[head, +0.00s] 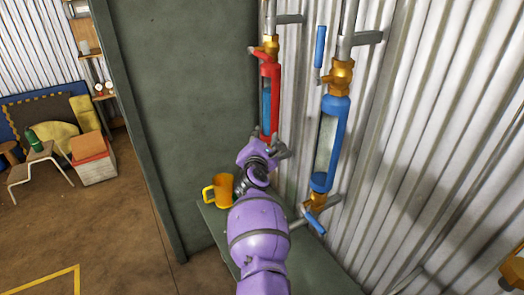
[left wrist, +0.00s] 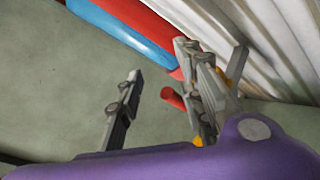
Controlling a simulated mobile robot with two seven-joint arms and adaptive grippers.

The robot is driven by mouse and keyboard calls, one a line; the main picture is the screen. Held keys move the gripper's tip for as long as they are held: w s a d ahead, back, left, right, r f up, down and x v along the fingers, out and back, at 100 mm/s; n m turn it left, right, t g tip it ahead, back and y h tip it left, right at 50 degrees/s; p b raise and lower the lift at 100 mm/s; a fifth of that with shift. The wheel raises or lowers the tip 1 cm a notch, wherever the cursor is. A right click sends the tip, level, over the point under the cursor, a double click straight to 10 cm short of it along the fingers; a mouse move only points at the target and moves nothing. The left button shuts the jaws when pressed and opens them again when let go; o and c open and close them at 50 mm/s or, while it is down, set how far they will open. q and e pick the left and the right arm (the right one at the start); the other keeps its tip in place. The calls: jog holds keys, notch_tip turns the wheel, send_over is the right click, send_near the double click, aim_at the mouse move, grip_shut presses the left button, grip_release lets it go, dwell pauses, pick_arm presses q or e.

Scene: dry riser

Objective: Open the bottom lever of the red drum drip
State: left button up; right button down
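The red drum drip (head: 269,90) hangs upright on the corrugated wall, with a blue sight window and a brass valve on top. My purple left arm and gripper (head: 277,150) are just below it and hide its bottom valve in the head view. In the left wrist view the red drum (left wrist: 160,30) crosses the top. A short red lever end (left wrist: 172,97) shows between the fingers of my left gripper (left wrist: 157,68), close to the right finger, with bits of brass behind. The fingers are apart; whether one touches the lever I cannot tell. My right gripper is not in view.
A blue drum drip (head: 333,125) with blue levers hangs to the right. An orange mug (head: 223,190) stands on a narrow green bench (head: 210,222) below. A tall dark green panel (head: 185,100) stands at the left. Open floor (head: 120,235) lies beyond it.

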pick_arm(q)
jog(key=shift+a+r, duration=0.2)
jog(key=shift+r, duration=1.7)
